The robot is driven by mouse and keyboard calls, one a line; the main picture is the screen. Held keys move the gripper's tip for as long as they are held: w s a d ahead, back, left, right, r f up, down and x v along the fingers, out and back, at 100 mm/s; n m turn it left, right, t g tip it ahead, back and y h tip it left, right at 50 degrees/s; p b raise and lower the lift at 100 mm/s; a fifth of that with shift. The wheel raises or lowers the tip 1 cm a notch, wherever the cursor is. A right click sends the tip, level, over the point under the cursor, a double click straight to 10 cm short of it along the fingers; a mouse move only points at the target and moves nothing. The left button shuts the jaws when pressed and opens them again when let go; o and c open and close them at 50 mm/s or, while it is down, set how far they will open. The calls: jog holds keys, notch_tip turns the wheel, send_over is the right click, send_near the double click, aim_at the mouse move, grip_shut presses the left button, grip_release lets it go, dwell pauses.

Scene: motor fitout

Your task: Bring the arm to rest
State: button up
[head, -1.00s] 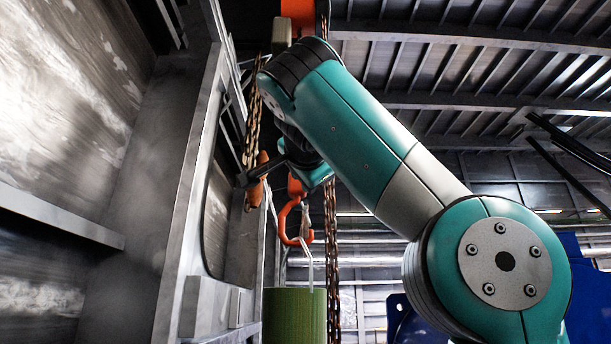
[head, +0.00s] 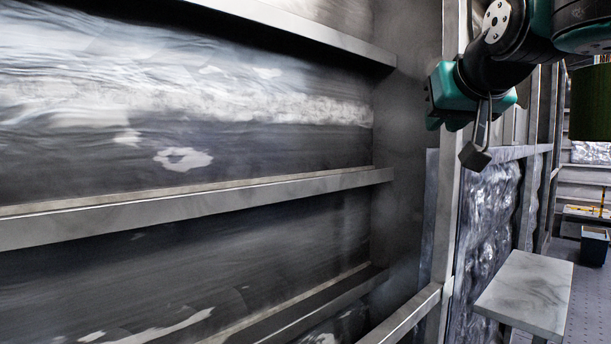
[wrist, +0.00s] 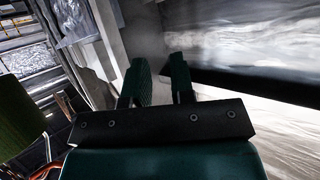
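My gripper (head: 476,155) hangs at the upper right of the head view, below the teal and black arm links, pointing down in front of the edge of a metal frame. In the wrist view, my gripper (wrist: 160,82) shows two dark green fingers with a gap between them. Nothing is held in the gap, so it is open and empty. A grey metal wall stands beyond the fingertips; I cannot tell how far off it is.
A ribbed metal wall (head: 200,210) fills the left. A green cylinder (head: 591,105) shows at the right edge and also in the wrist view (wrist: 18,122). A pale slab (head: 527,292) stands low at the right, with a dark bin (head: 594,246) behind it.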

jog(key=s+a+f+n+g+y+b, duration=0.1)
jog(key=s+a+f+n+g+y, duration=0.2)
jog(key=f, duration=1.1)
jog(key=s+a+f+n+g+b, duration=0.1)
jog(key=s+f+g, duration=0.4)
jog(key=s+f, duration=0.5)
jog(key=s+a+f+n+g+y+b, duration=0.1)
jog(key=s+a+f+n+g, duration=0.2)
jog(key=s+f, duration=0.7)
jog(key=shift+s+a+n+g, duration=0.2)
jog(key=shift+s+n+g, duration=0.2)
jog(key=shift+s+g, duration=0.6)
